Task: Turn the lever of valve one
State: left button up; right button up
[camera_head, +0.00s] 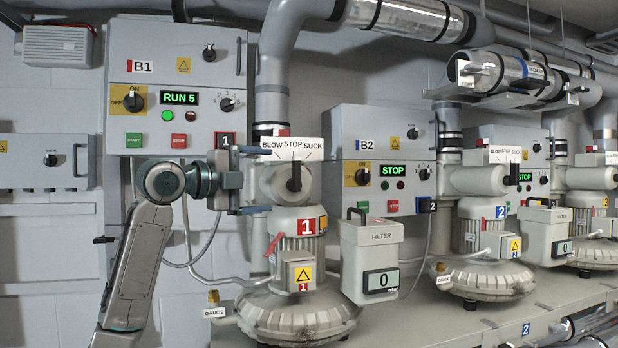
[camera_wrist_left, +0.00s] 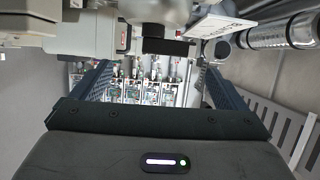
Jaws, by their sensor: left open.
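Valve one (camera_head: 270,183) is a light grey body on the pipe above blower 1, with a white BLOW / STOP / SUCK plate (camera_head: 292,149) on top. Its black lever (camera_head: 294,178) stands upright, under the word STOP. My left gripper (camera_head: 258,182) is open and empty, just left of the lever, its two fingers one above the other and pointing right. In the left wrist view the dark lever (camera_wrist_left: 165,47) lies ahead, between the lines of the open fingers (camera_wrist_left: 155,78), with no visible contact. My right gripper is not in view.
Control box B1 (camera_head: 150,85) behind my left arm reads RUN 5; box B2 (camera_head: 375,150) reads STOP. Blower 1 (camera_head: 300,255) and the filter box (camera_head: 370,255) stand below and to the right. A thick pipe (camera_head: 275,60) rises above the valve.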

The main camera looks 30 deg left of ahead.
aim_at(294, 174)
pick_arm(q)
jog(key=p+x, duration=0.2)
jog(key=x, duration=0.1)
jog(key=r+p+x, duration=0.1)
jog(key=p+x, duration=0.2)
jog(key=x, duration=0.2)
jog(key=shift+w+r+p, duration=0.3)
jog(key=shift+p, duration=0.1)
jog(key=shift+w+d+f+p, duration=0.2)
jog(key=shift+w+p, duration=0.1)
jog(key=shift+w, duration=0.25)
jog(key=shift+c, duration=0.4)
